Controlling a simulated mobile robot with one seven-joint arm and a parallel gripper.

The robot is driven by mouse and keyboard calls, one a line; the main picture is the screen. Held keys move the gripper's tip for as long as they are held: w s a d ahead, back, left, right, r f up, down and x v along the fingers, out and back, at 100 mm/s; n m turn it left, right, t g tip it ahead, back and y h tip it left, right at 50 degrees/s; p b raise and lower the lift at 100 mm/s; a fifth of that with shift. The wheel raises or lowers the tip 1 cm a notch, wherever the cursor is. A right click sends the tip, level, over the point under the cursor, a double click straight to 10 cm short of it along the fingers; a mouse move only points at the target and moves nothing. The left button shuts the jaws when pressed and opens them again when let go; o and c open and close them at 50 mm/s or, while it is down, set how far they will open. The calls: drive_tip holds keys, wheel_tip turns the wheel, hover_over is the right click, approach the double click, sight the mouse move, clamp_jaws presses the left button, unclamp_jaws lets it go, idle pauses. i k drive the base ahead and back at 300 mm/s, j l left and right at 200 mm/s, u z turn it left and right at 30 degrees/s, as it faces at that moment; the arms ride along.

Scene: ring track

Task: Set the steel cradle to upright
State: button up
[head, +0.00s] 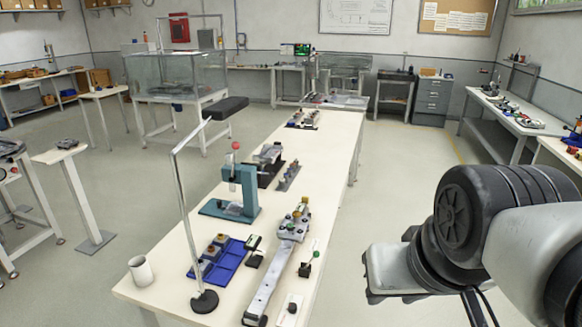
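A long pale table (325,170) runs away from me. On its near half lies a long silver-grey metal rail (266,291), running away from me. At its far end sits a silver metal fixture (293,226) with brownish and yellowish round parts on top. This fixture may be the steel cradle, but I cannot tell for sure, nor read its tilt. A small dark device with a green-knobbed lever (309,265) stands right of the rail. My arm fills the lower right, beside the table; my gripper is not in view.
A teal press (245,200) with a red knob, a blue tray (222,263) with parts, a white mug (141,271) and a tall lamp (186,215) stand left of the rail. A white switch plate (290,309) lies at the near edge. Floor right of the table is open.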

sight(264, 159)
drive_tip(key=l+u, duration=0.1)
drive_tip(key=l, duration=1.05)
drive_tip(key=i+l, duration=0.2)
drive_tip(key=l, duration=0.15)
drive_tip(key=i+l, duration=0.2)
drive_tip(key=l, duration=0.15)
drive_tip(key=i+l+u, duration=0.1)
drive_tip(key=l, duration=0.25)
drive_tip(key=i+l, duration=0.15)
drive_tip(key=i, duration=0.3)
drive_tip(key=i+l+u, duration=0.1)
drive_tip(key=i, duration=0.35)
drive_tip(key=i+l, duration=0.25)
drive_tip(key=i, duration=0.2)
drive_tip(key=i+j, duration=0.5)
drive_tip(key=i, duration=0.15)
drive_tip(key=k+j+u, duration=0.05)
